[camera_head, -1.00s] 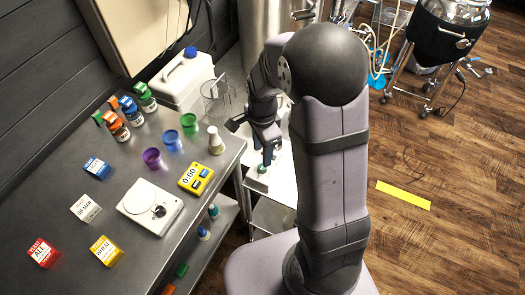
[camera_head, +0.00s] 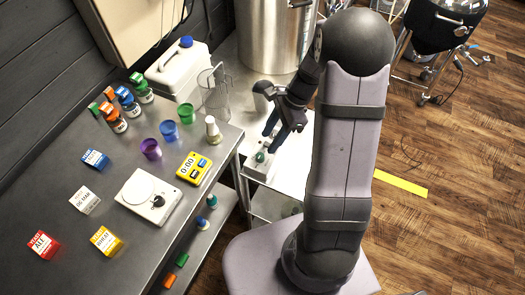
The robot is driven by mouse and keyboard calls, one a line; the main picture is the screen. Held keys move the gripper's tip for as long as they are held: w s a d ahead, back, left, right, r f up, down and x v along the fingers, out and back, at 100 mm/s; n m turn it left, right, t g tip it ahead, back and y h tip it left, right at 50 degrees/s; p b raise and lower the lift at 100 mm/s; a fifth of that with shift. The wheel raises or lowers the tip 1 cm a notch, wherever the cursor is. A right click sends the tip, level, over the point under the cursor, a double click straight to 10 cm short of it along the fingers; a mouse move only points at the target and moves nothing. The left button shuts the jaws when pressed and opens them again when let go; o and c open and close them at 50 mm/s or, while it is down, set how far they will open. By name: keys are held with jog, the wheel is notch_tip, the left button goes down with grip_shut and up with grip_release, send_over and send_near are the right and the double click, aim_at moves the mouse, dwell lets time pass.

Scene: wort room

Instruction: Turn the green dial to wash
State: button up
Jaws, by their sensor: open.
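The green dial (camera_head: 260,157) shows as a small green knob on a pale box (camera_head: 256,168) on the white side table. Its pointer and markings are too small to read. My gripper (camera_head: 272,135) is open, with its dark fingers pointing down, just above and to the right of the dial. It looks apart from the dial, though the exact gap is hard to tell from this view.
A steel vessel (camera_head: 272,40) and a clear pitcher (camera_head: 215,92) stand behind. A grey bench (camera_head: 75,150) at left holds a yellow timer (camera_head: 193,168), a white scale (camera_head: 148,196), coloured cups, bottles and packets. Floor at right is mostly open.

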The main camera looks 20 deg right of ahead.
aim_at(260, 155)
jog(key=shift+a+n, duration=0.1)
jog(key=shift+n, duration=0.4)
jog(key=shift+f, duration=0.1)
jog(key=shift+p+x, duration=0.8)
jog(key=shift+x, duration=2.75)
grip_shut()
